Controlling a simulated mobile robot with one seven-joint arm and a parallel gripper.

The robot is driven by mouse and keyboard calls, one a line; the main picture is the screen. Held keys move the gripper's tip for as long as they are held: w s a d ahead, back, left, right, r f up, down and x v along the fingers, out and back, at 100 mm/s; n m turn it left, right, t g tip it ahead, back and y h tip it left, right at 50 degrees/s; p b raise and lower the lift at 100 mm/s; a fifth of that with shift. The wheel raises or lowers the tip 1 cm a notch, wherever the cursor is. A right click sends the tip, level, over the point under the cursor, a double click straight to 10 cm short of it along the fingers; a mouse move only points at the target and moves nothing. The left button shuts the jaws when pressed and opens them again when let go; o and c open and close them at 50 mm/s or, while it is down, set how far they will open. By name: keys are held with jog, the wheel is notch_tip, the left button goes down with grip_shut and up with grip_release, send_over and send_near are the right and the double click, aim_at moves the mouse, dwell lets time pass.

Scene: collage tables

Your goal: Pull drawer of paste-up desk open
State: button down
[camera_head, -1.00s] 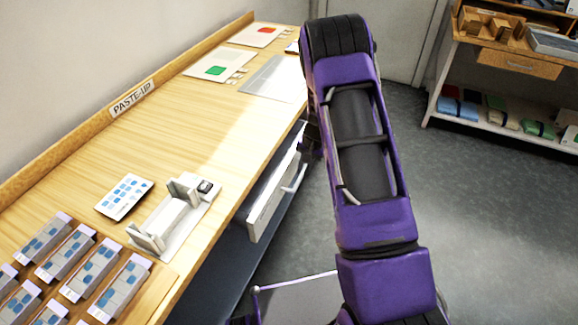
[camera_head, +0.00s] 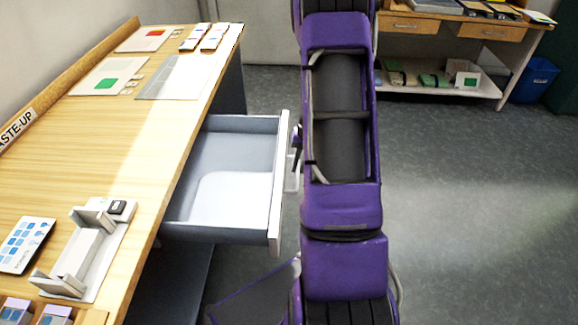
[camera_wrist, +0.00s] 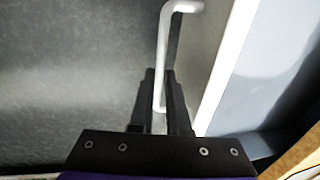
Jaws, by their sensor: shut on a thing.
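The paste-up desk (camera_head: 95,142) stands at the left in the head view, with a "PASTE-UP" label on its back ledge. Its drawer (camera_head: 225,168) is pulled well out from under the top, and its pale grey inside looks empty. The white bar handle (camera_head: 293,172) is on the drawer's front, partly hidden behind my purple arm. In the wrist view my gripper (camera_wrist: 161,100) is shut on the handle (camera_wrist: 163,52), with its dark fingers on either side of the bar. The drawer front (camera_wrist: 226,70) runs just right of the fingers.
A white jig (camera_head: 85,250) and a blue-patterned card (camera_head: 24,244) lie on the desk near the drawer. Cards with red and green patches lie farther back. A second table (camera_head: 450,50) and a blue bin (camera_head: 535,78) stand at the back right. The floor right of my arm is clear.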

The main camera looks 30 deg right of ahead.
dwell(0.3)
jog(key=c, duration=0.9)
grip_release()
jog(key=shift+r, duration=0.15)
jog(key=d+r+p, duration=0.1)
jog(key=r, duration=0.4)
jog(key=s+r, duration=0.1)
jog(key=r, duration=0.5)
jog(key=s+d+r+p, duration=0.1)
jog(key=r, duration=0.5)
jog(key=shift+d+p, duration=0.3)
jog(key=shift+d, duration=0.05)
